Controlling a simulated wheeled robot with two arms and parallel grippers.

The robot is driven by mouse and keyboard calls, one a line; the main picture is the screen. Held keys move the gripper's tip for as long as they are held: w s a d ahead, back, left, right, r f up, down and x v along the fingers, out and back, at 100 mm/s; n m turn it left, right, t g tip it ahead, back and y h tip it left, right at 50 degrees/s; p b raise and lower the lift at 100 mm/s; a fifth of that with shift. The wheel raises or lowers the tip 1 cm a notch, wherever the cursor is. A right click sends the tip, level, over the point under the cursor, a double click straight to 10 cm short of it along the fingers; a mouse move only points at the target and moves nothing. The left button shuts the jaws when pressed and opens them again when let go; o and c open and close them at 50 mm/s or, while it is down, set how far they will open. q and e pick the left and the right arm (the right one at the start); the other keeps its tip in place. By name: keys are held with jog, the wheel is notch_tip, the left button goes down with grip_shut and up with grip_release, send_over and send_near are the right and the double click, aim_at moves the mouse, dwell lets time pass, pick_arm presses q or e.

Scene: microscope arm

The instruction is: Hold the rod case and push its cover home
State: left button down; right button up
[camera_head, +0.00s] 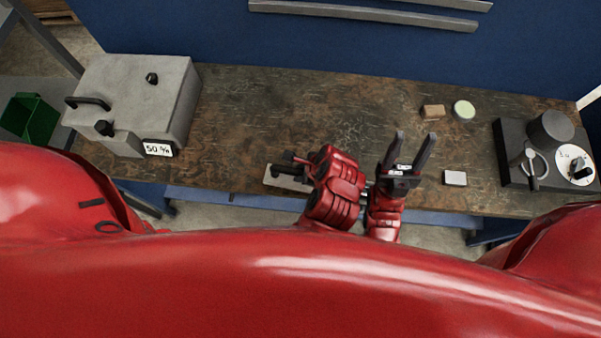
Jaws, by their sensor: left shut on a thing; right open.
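My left gripper (290,160) is left of the bench's front middle, its dark fingers pointing left and mostly hidden by its red wrist. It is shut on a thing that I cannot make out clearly. A grey, flat, long piece (284,181) shows just below these fingers at the bench's front edge; it may be the rod case, but I cannot tell, nor whether the fingers touch it. I cannot make out the cover. My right gripper (416,138) is open and empty to the right, its two fingers pointing away over the bench.
A large grey box (150,90) with a "50" label stands on the bench's left. A tan block (433,111), a pale round disc (464,109) and a small white box (455,178) lie right of my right gripper. A dark instrument (515,165) stands far right. The bench's middle (300,105) is clear.

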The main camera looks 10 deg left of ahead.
pick_arm(q)
jog(key=shift+w+a+f+b, duration=0.15)
jog(key=shift+w+f+b, duration=0.3)
jog(key=shift+w, duration=1.3)
jog(key=shift+w+a+f+b, duration=0.15)
jog(key=shift+w+f+b, duration=0.25)
jog(key=shift+w, duration=1.4)
jog(key=shift+w+a+f+b, duration=0.15)
jog(key=shift+w+f+b, duration=0.3)
jog(key=shift+w, duration=1.3)
jog(key=shift+f, duration=0.45)
